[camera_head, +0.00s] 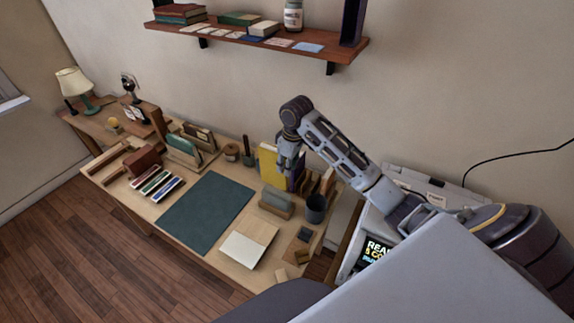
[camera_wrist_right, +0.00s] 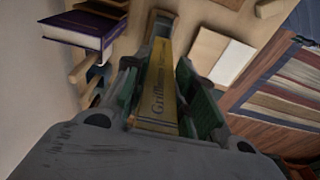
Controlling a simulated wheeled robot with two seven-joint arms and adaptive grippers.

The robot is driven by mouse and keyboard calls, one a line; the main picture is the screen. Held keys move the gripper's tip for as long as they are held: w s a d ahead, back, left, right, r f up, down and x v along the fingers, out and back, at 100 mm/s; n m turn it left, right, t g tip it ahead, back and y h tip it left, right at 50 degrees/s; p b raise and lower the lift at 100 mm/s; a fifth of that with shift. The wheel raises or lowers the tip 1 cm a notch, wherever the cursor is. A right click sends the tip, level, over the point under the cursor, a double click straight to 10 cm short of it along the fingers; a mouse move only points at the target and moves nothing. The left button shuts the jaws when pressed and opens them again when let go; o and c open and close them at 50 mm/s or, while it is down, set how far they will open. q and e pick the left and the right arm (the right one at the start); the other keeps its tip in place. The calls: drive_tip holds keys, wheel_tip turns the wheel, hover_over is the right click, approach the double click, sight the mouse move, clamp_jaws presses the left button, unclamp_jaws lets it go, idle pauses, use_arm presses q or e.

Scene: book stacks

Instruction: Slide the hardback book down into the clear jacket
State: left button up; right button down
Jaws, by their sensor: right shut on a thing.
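The hardback book is yellow and shows in the head view (camera_head: 268,167) upright at the back of the desk. In the right wrist view its lettered spine (camera_wrist_right: 158,84) lies between the green finger pads of my right gripper (camera_wrist_right: 165,98). My right gripper (camera_head: 288,162) is shut on this book, reaching over it from the right. A clear jacket cannot be told apart in either view. A low grey-green block-like holder (camera_head: 276,203) stands just in front of the book. My left gripper is not in view.
A purple book (camera_wrist_right: 78,28) stands beside the gripper, close to the wall. A dark cup (camera_head: 316,209) is to the right of the holder. A shelf (camera_head: 270,36) hangs above.

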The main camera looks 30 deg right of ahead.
sight(288, 181)
idle(0.4)
drive_tip(key=shift+f+b, duration=0.4)
drive_tip(key=shift+f, duration=2.45)
drive_tip(key=shift+f, duration=2.8)
idle(2.0)
